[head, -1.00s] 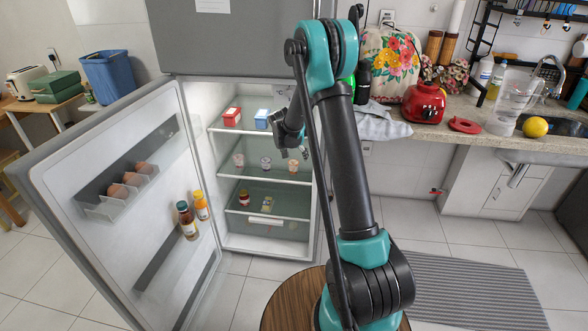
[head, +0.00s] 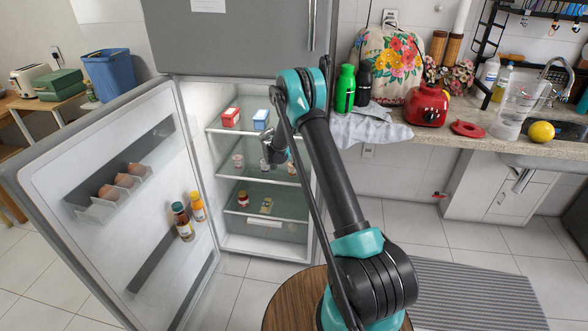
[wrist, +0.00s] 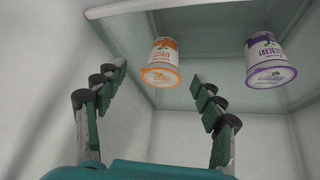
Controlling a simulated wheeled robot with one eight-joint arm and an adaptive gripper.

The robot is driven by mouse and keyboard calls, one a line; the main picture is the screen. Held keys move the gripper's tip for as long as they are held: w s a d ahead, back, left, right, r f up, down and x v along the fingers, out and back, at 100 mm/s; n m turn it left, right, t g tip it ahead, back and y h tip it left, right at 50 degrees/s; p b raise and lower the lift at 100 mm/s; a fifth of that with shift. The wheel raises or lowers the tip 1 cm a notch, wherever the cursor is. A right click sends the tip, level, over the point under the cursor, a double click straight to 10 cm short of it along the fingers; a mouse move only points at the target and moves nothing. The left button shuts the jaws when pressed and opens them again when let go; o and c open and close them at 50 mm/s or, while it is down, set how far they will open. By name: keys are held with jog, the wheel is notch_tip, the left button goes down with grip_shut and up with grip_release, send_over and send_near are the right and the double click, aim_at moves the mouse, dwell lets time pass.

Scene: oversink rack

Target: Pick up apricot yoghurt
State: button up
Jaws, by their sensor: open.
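The apricot yoghurt (wrist: 162,62) is a white cup with an orange label. It stands on a fridge shelf and appears upside down in the wrist view. In the head view the apricot yoghurt (head: 292,168) is at the right of the middle shelf, partly hidden by my arm. My gripper (wrist: 160,73) is open and empty, its fingers spread to either side of the cup in the picture. The cup looks to be beyond the fingertips, with no contact visible. In the head view my gripper (head: 274,152) is at the middle shelf opening.
A purple-labelled blueberry yoghurt (wrist: 268,60) stands beside the apricot one. The fridge door (head: 110,215) is wide open at left.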

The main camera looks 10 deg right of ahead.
aim_at(291, 166)
jog(key=shift+w+x, duration=0.2)
jog(key=shift+x, duration=1.7)
jog(key=shift+w+x, duration=0.2)
jog(key=shift+x, duration=1.7)
jog(key=shift+a+r, duration=0.15)
jog(key=shift+c, duration=0.2)
jog(key=c, duration=1.3)
